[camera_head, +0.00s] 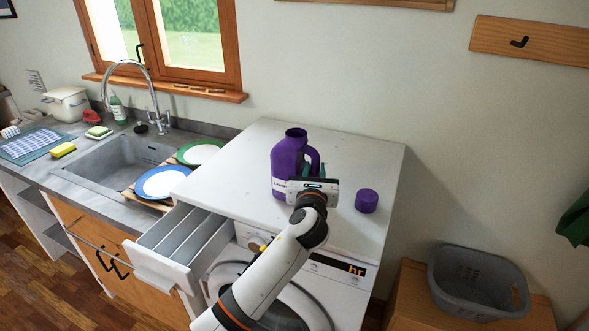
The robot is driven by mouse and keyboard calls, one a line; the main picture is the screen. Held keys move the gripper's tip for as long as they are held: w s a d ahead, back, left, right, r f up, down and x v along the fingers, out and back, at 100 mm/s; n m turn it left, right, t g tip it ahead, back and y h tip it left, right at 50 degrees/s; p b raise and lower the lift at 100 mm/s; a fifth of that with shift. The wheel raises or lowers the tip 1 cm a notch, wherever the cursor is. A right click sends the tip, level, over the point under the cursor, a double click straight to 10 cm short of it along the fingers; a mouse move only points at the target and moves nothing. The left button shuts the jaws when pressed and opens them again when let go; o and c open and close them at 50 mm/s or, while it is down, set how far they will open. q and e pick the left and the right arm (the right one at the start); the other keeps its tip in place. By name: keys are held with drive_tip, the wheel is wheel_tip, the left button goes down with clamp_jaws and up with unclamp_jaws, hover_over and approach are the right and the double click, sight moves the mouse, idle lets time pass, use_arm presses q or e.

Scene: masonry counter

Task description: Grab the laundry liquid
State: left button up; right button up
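The laundry liquid is a purple jug (288,158) with a handle on its right side. It stands upright on the white top of the washing machine, and its neck looks uncapped. A purple cap (366,201) sits on the same top, to the right of the jug. My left gripper (313,182) is in front of the jug's lower right part, close to the handle. My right gripper is out of view.
The washing machine top (245,165) is otherwise clear. Its detergent drawer (185,240) is pulled out at the front left. Plates (163,183) lie on a rack beside the sink (115,165). A grey basket (478,281) stands lower at the right.

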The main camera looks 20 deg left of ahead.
use_arm(q)
drive_tip(key=shift+x, duration=0.8)
drive_tip(key=shift+s, duration=0.1)
clamp_jaws()
idle(0.6)
drive_tip(key=shift+r, duration=0.35)
drive_tip(key=shift+f, duration=0.1)
